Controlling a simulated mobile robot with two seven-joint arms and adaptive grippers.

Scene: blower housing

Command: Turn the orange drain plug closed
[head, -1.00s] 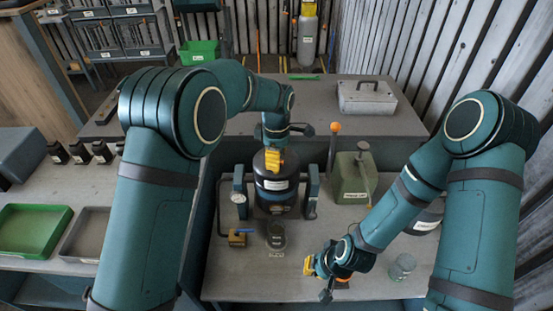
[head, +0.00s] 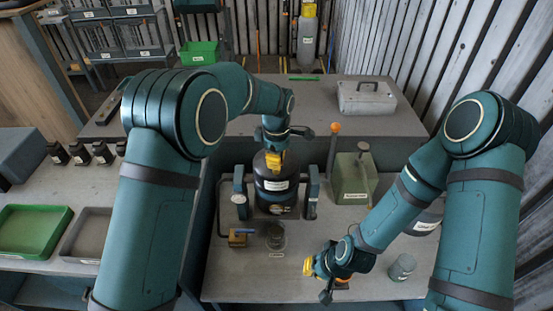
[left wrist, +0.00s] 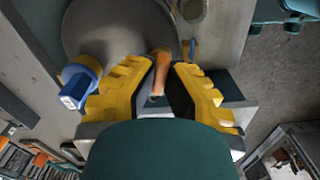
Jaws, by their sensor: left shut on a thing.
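My left gripper (head: 275,162) is at the dark blower housing (head: 275,186) in the middle of the bench, pointing down at its far upper side. In the left wrist view its yellow fingers (left wrist: 163,88) are closed around the orange drain plug (left wrist: 161,62), whose orange end shows between the dark finger pads. In the head view the plug is hidden by the gripper and arm. How far the plug is turned cannot be told. My right gripper (head: 314,268) is low over the bench front, right of the housing; its finger opening is not clear.
An orange-tipped lever (head: 335,129) and a green canister (head: 355,178) stand right of the housing.

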